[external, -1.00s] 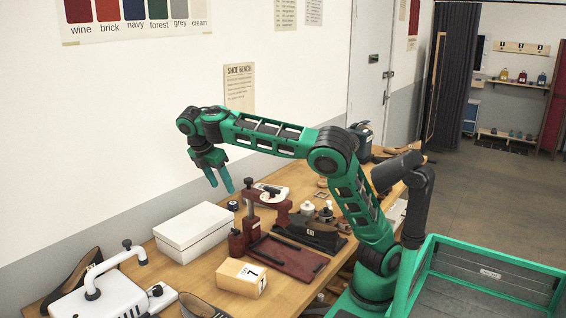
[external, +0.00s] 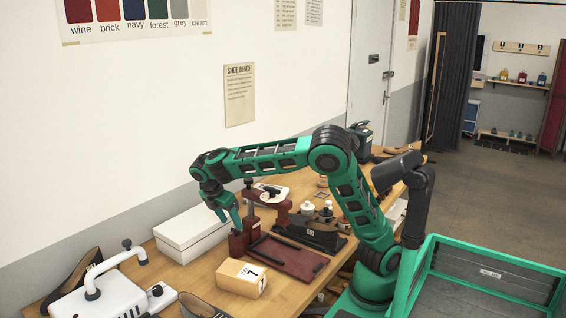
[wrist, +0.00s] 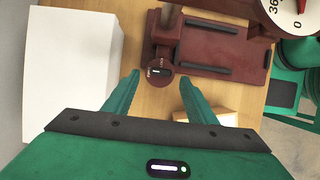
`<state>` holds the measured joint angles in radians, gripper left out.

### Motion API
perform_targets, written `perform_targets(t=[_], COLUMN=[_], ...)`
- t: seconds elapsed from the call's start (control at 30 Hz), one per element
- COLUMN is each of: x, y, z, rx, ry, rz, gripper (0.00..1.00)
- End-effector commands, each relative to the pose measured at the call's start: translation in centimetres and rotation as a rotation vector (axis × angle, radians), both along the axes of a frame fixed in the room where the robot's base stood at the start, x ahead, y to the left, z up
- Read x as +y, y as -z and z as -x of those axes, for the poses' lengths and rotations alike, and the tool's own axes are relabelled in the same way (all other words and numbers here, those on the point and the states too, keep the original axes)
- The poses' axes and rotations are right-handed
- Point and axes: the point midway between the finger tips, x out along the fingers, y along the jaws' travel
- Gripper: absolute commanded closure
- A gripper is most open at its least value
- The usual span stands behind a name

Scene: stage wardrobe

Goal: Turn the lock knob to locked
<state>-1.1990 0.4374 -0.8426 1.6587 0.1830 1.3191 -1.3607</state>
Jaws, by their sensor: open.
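The lock knob (wrist: 160,69) is a small dark round knob with a pale mark, on a dark red block (wrist: 162,50) of the press. Small lettering flanks it, too small to read surely, and I cannot tell which setting the mark points to. My gripper (wrist: 159,77) is open, with one green fingertip on each side of the knob in the wrist view. In the external view my gripper (external: 230,221) hangs fingers down over the dark red block (external: 239,242) and hides the knob. I cannot tell whether the fingers touch it.
A white box (external: 192,233) stands left of the block, and a tan carton (external: 238,279) in front. The dark red base plate (external: 287,258) with black bars lies to the right, with a round dial (wrist: 296,8) beyond. Bottles (external: 308,208) stand behind it.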

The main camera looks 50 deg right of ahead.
Motion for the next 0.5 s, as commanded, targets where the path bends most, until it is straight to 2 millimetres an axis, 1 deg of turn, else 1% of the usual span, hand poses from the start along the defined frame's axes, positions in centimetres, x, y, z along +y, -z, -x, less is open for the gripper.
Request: perform_targets(t=[0.03, 0.1, 0.2, 0.33, 0.5], x=[-0.4, -0.8, -1.1, -1.4, -1.4], y=[0.8, 1.6, 2.6, 3.2, 3.4], z=[0.0, 0.0, 0.0, 0.0, 0.0], rx=[0.001, 0.001, 0.0, 0.0, 0.0], ry=[0.003, 0.003, 0.002, 0.002, 0.001], rz=[0.0, 0.001, 0.0, 0.0, -0.001], gripper=[0.48, 0.48, 0.48, 0.48, 0.48])
